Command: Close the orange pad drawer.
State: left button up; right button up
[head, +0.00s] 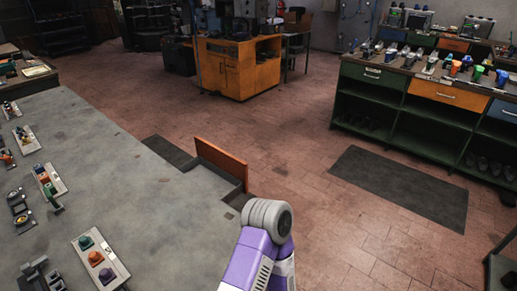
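An orange drawer front (221,162) stands out from the right edge of the grey workbench (110,150). A dark gap, apparently the drawer's inside, shows between the front and the bench edge, so this drawer is open. A purple and grey arm (262,250) of mine reaches up from the bottom, just below the drawer in the picture and apart from it. Neither gripper can be made out. Another orange drawer front (447,94) sits flush in the green cabinet at the right.
Small trays with coloured pieces (100,258) lie on the left of the workbench. A dark mat (400,187) lies on the tiled floor before the green cabinet (420,120). An orange cabinet (236,72) stands at the back. The floor right of the drawer is clear.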

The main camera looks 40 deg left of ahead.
aim_at(219, 172)
jog(key=i, duration=3.4)
jog(key=u, duration=3.25)
jog(key=i, duration=1.3)
jog(key=u, duration=0.45)
